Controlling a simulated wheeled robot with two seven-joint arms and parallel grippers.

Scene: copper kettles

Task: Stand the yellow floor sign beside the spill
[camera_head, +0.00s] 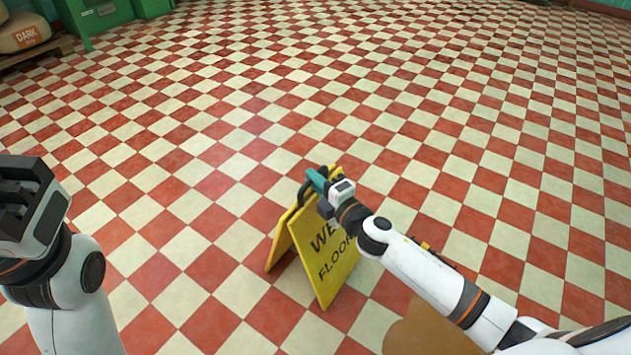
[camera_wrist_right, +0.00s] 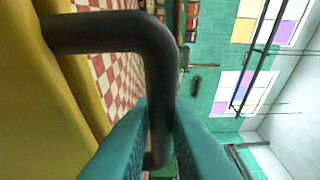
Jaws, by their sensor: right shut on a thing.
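The yellow floor sign (camera_head: 333,262) with black "WET FLOOR" lettering is upright in the head view, its two panels spread apart at the bottom. I cannot tell whether its feet touch the floor. My right gripper (camera_head: 316,181) is shut on the sign's black handle at the top. The right wrist view shows the teal fingers (camera_wrist_right: 160,125) closed around the dark handle (camera_wrist_right: 120,33), with a yellow panel (camera_wrist_right: 40,110) beside it. A brown spill (camera_head: 425,335) lies right of the sign, partly under my right arm in view. My left gripper (camera_head: 30,205) is at the left edge, its fingers unclear.
The red and cream checkered floor (camera_head: 240,130) is clear around and beyond the sign. A brown sack (camera_head: 25,32) on a wooden pallet (camera_head: 40,50) and a green cabinet (camera_head: 98,14) stand at the far left.

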